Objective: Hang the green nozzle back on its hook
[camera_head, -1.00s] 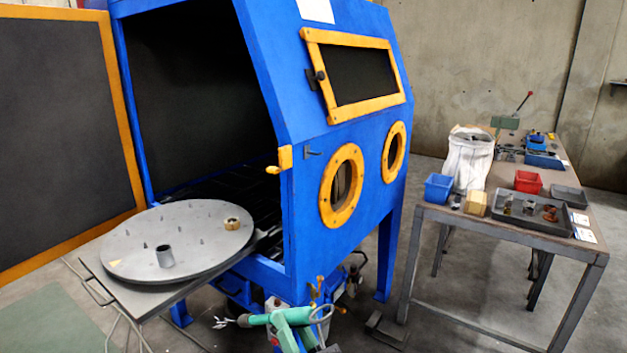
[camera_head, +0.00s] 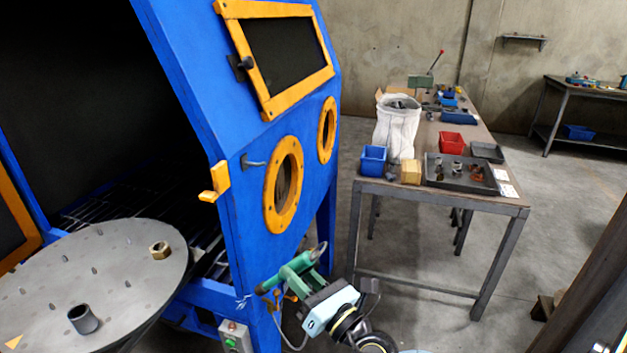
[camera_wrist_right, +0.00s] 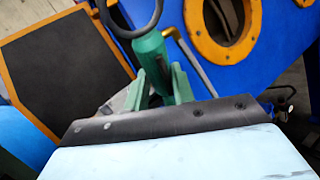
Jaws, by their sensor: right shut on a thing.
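The green nozzle (camera_head: 300,264) is in my right gripper (camera_head: 297,279), in front of the lower blue cabinet panel. It lies tilted, with its dark tip to the lower left and a hose at its upper right end. In the wrist view the nozzle (camera_wrist_right: 150,45) sits between the green fingers (camera_wrist_right: 160,88), with a dark hose loop above it. The hook (camera_head: 254,162), a small grey metal peg, juts from the cabinet left of the nearer round port. It is bare, and the nozzle is below it and apart from it. My left gripper is out of view.
The blue cabinet (camera_head: 215,140) has a yellow latch (camera_head: 215,182) and orange-rimmed ports (camera_head: 283,185). A round turntable (camera_head: 110,270) with a nut and a tube stands at left. A workbench (camera_head: 440,195) with bins is at right. Open floor lies between the cabinet and bench.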

